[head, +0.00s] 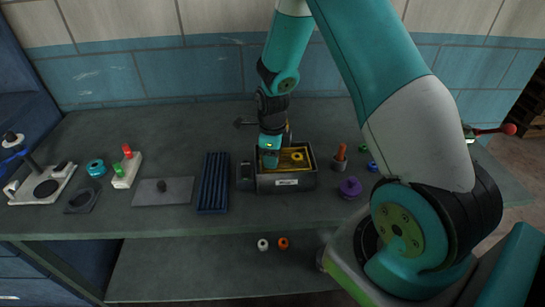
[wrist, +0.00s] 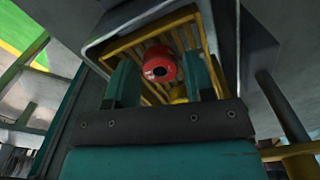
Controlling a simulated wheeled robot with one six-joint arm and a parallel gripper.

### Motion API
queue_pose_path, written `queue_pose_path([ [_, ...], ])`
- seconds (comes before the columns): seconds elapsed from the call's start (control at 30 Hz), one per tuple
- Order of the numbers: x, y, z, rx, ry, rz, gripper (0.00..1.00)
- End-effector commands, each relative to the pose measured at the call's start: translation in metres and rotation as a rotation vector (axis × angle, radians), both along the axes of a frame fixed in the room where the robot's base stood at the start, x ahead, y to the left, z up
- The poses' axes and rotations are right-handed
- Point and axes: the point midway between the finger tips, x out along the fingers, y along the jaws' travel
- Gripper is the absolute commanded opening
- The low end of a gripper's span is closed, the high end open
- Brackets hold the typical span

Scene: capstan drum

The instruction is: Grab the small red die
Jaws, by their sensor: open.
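The small red die (wrist: 158,62) shows in the wrist view as a rounded red piece with a dark round opening. It lies over a yellow slatted insert (wrist: 125,58) within a dark box. My gripper (wrist: 158,82) is open, with one teal finger at each side of the die in the picture. I cannot tell whether either finger touches it. In the head view my gripper (head: 270,160) points down into the left part of the dark box (head: 286,184) on the bench. The red die is hidden there by my gripper.
A yellow ring (head: 297,157) is in the box's right part. A dark ribbed tray (head: 213,183) stands to the left of the box. A purple knobbed piece (head: 350,187) and an orange-topped peg (head: 341,153) stand to its right. The box walls rise close around my gripper.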

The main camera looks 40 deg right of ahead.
Motion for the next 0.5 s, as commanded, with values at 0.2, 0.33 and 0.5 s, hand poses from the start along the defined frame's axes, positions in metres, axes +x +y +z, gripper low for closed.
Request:
queue_pose_path([
  [0.2, 0.0003, -0.0001, -0.0065, 0.0, -0.001, 0.0, 0.48],
  [0.33, 0.0003, -0.0001, -0.0065, 0.0, -0.001, 0.0, 0.41],
  [0.5, 0.0003, -0.0002, -0.0063, 0.0, -0.001, 0.0, 0.08],
])
